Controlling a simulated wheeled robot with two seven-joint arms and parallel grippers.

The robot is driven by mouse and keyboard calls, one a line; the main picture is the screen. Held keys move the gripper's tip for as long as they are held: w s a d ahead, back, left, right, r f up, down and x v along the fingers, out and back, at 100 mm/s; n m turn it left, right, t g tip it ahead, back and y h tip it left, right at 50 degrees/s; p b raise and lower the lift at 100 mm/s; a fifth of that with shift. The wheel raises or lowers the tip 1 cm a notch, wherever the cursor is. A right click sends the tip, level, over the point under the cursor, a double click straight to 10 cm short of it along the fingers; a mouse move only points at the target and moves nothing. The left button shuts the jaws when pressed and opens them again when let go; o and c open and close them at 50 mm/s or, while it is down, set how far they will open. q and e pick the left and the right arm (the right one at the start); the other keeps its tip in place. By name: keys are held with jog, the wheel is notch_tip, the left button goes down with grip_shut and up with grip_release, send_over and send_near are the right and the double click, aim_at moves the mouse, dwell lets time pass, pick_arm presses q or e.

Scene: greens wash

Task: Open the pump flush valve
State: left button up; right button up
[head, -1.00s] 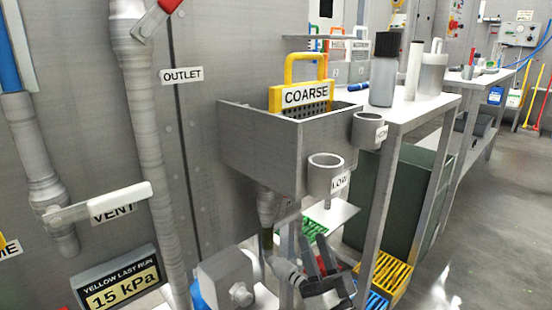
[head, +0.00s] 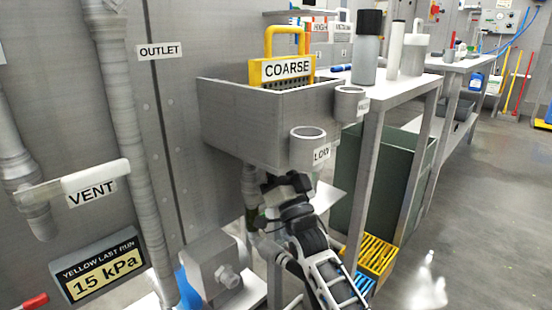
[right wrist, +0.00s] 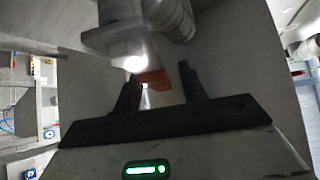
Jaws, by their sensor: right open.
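My right gripper (head: 285,185) is raised under the front of the grey basin (head: 255,130), beside its drain pipe (head: 250,185). In the right wrist view its two dark fingers (right wrist: 160,88) are apart. A small red-orange piece, perhaps a valve handle (right wrist: 154,79), shows just beyond the gap between the fingers, below a grey fitting (right wrist: 120,38) and a ribbed pipe (right wrist: 172,18). I cannot tell whether the fingers touch it. No label reading flush is legible. A grey pump-like box (head: 218,270) stands below left of the gripper. My left gripper is out of view.
The LOW cup (head: 308,147) hangs on the basin's front, close above my right gripper. A COARSE screen (head: 285,70) sits in the basin. A VENT handle (head: 95,176) and a pressure sign (head: 100,268) are at left. Yellow and blue crates (head: 375,258) stand under the bench.

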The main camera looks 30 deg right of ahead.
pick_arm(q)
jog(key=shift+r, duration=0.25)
pick_arm(e)
jog(key=shift+w+r, duration=0.1)
jog(key=shift+w, duration=0.05)
grip_shut()
jog(key=n+y, duration=0.2)
jog(key=a+n+y, duration=0.1)
jog(key=n+y, duration=0.1)
jog(key=a+n+y, duration=0.1)
jog(key=n+y, duration=0.1)
jog(key=shift+s+r+n+y, duration=0.25)
jog(key=shift+s+n+y, duration=0.05)
jog(key=shift+s+n, duration=0.1)
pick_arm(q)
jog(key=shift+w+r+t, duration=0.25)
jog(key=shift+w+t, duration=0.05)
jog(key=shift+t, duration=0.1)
pick_arm(e)
jog(key=shift+s+a+n+g+y, duration=0.1)
jog(key=shift+a+n+g+y, duration=0.2)
jog(key=shift+n+y, duration=0.7)
jog(key=shift+s+a+n+g+y, duration=0.1)
jog(key=shift+a+n+y, duration=0.25)
jog(key=shift+n+y, duration=0.6)
grip_release()
jog(key=shift+r, duration=0.1)
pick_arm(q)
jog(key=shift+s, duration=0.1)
